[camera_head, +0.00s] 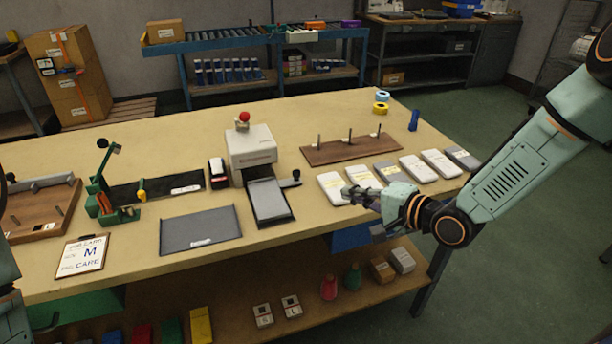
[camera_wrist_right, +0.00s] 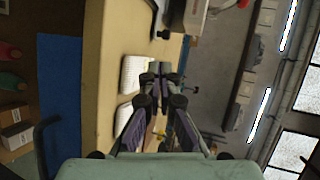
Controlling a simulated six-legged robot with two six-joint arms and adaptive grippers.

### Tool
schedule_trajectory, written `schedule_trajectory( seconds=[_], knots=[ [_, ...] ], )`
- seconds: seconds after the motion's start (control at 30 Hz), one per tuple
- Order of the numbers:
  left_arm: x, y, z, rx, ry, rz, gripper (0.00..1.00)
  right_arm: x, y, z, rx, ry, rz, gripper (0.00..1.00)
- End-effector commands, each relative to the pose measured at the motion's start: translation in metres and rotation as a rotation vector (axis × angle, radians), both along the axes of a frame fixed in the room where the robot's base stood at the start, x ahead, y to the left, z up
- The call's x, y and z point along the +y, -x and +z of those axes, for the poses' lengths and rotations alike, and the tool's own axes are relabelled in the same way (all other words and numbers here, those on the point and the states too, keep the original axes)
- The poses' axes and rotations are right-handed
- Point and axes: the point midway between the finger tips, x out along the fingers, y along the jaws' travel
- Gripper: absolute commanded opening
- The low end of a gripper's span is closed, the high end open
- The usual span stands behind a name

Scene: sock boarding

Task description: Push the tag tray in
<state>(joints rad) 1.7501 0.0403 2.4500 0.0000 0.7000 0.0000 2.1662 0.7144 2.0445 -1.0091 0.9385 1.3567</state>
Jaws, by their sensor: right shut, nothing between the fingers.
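The tag tray (camera_head: 268,200) is a grey, dark-rimmed tray. It sticks out toward the front from under a cream machine (camera_head: 250,150) with a red knob on top. My right gripper (camera_head: 352,192) is shut and empty, to the right of the tray and apart from it, near the front row of white packs. In the right wrist view my gripper (camera_wrist_right: 161,68) shows its fingers together, and the cream machine (camera_wrist_right: 194,14) is at the top, cut off. Only a bit of my left arm shows at the lower left edge; its gripper is out of view.
White and grey packs (camera_head: 411,168) line the table right of the tray. A brown board with pegs (camera_head: 350,150) lies behind them. A small dark knob (camera_head: 290,180) stands beside the tray's right side.

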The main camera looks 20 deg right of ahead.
Motion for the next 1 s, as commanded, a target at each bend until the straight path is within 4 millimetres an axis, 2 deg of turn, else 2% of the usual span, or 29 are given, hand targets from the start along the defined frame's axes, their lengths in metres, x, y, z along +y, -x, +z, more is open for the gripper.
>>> schedule_trajectory(
  seconds=[0.27, 0.8, 1.0],
  knots=[
    [0.000, 0.000, -0.010, 0.000, 0.000, -0.001, 0.00, 0.009, -0.016, -0.009, 0.004, -0.002, 0.001, 0.00],
    [0.000, 0.000, -0.034, 0.000, 0.000, 0.000, 0.00, 0.048, -0.091, -0.034, 0.001, -0.002, 0.004, 0.00],
    [0.000, 0.000, -0.039, 0.000, 0.000, 0.000, 0.00, 0.059, -0.114, -0.032, 0.002, -0.004, 0.001, 0.00]
  ],
)
